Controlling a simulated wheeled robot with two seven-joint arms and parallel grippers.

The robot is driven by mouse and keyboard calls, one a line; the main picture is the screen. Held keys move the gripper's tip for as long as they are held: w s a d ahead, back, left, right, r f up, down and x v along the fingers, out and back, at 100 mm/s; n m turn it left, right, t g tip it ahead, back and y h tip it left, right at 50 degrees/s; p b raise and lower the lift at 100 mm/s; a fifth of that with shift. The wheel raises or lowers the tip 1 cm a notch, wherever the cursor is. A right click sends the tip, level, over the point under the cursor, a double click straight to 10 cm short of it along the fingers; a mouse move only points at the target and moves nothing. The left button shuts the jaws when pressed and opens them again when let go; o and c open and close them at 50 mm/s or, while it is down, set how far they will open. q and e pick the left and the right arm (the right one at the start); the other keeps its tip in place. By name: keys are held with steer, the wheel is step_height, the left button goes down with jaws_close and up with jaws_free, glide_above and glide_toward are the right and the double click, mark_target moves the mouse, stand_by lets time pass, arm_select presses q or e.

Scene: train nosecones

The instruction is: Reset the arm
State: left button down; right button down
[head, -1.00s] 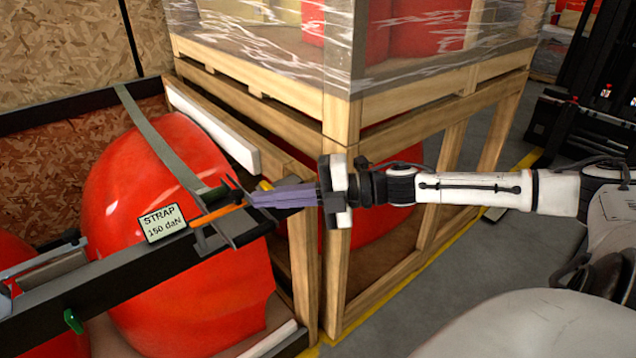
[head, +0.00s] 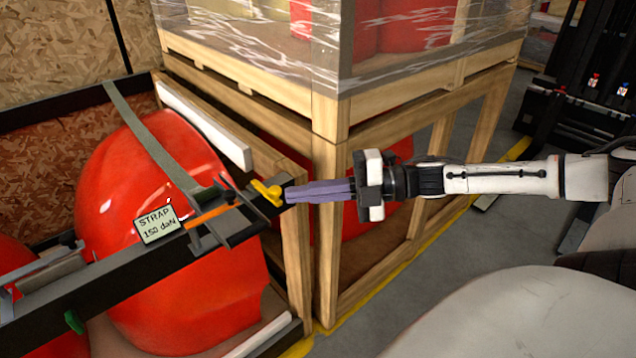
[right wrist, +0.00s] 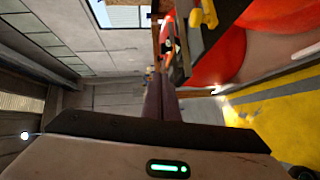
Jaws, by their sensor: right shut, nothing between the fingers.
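My right gripper (head: 290,193) is shut and empty in the head view. Its purple fingers lie together and point left, with the tips just right of a yellow lever (head: 268,192) at the end of the dark bar. I cannot tell if they touch it. In the right wrist view the closed fingers (right wrist: 160,90) point away from the camera, and the yellow lever (right wrist: 207,14) shows above and to their right. A ratchet with an orange handle (head: 208,214) and a grey strap (head: 150,140) sits on the bar beside a STRAP 150 daN label (head: 157,226). My left gripper is out of view.
Red nosecones (head: 190,295) sit behind the dark bar (head: 110,268). A wooden crate (head: 325,215) with wrapped red parts above stands behind my right arm. A dark forklift (head: 590,100) is at the far right. Grey floor (head: 415,275) is open below my arm.

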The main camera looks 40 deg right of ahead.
steer(key=shift+v, duration=1.35)
steer(key=shift+w+d, duration=0.1)
steer(key=shift+d, duration=0.05)
steer(key=s+d+f+m+t+h, duration=0.1)
steer(key=s+f+m+h, duration=0.35)
steer(key=f+m, duration=0.55)
steer(key=s+f+m+t+h, duration=0.1)
steer(key=s+f+m+h, duration=0.4)
steer(key=f, duration=0.8)
steer(key=s+a+f+m+g, duration=0.2)
steer(key=s+a+f+m, duration=0.1)
steer(key=a, duration=0.8)
steer(key=s+a+f+m+g, duration=0.2)
steer(key=a+f+m, duration=0.3)
steer(key=a+f, duration=0.3)
steer(key=a+g, duration=0.1)
steer(key=a, duration=0.2)
steer(key=shift+s+m, duration=0.3)
steer(key=shift+s, duration=0.05)
